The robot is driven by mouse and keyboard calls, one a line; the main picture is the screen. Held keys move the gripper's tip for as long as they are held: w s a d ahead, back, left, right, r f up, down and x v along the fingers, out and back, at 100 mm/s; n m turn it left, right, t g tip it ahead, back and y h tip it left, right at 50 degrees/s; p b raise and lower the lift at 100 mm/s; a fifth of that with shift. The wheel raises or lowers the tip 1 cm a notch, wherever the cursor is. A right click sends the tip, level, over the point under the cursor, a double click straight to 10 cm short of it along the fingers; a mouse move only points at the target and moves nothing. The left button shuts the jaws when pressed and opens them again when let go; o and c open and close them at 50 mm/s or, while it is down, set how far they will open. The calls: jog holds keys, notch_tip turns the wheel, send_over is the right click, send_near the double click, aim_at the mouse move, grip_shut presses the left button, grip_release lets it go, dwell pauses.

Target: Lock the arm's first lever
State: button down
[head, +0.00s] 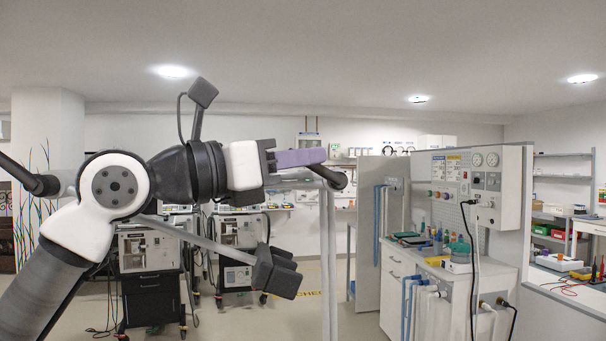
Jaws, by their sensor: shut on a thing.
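My gripper (268,161) reaches in from the left at mid-height, its white body pointing right. It is shut on a purple lever (301,158), which lies nearly level and sticks out to the right of the jaws. The lever's near end is hidden by the jaws. A dark round joint (336,178) shows just right of and below the lever's tip, at the top of a pale upright post (328,255). A pale bar runs beneath the lever toward the post. I cannot tell how the lever meets the joint.
A grey rod with dark blocks (276,271) at its end hangs below my gripper. Ventilators on carts (150,275) stand behind at left. A white bench with a gauge panel (468,185) and tubing is at right. Some floor is clear between them.

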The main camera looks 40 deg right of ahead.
jog(key=shift+w+a+f+h+b, duration=0.15)
jog(key=shift+f+h+b, duration=0.45)
jog(key=shift+b, duration=0.35)
jog(key=shift+n+b, duration=0.3)
jog(key=shift+b, duration=0.1)
jog(key=shift+r+h, duration=0.15)
jog(key=shift+h, duration=0.15)
jog(key=c, duration=1.5)
grip_release()
jog(key=shift+o, duration=0.2)
jog(key=shift+a, duration=0.15)
jog(key=b+v, duration=0.3)
jog(key=v, duration=1)
jog(key=shift+a, duration=0.3)
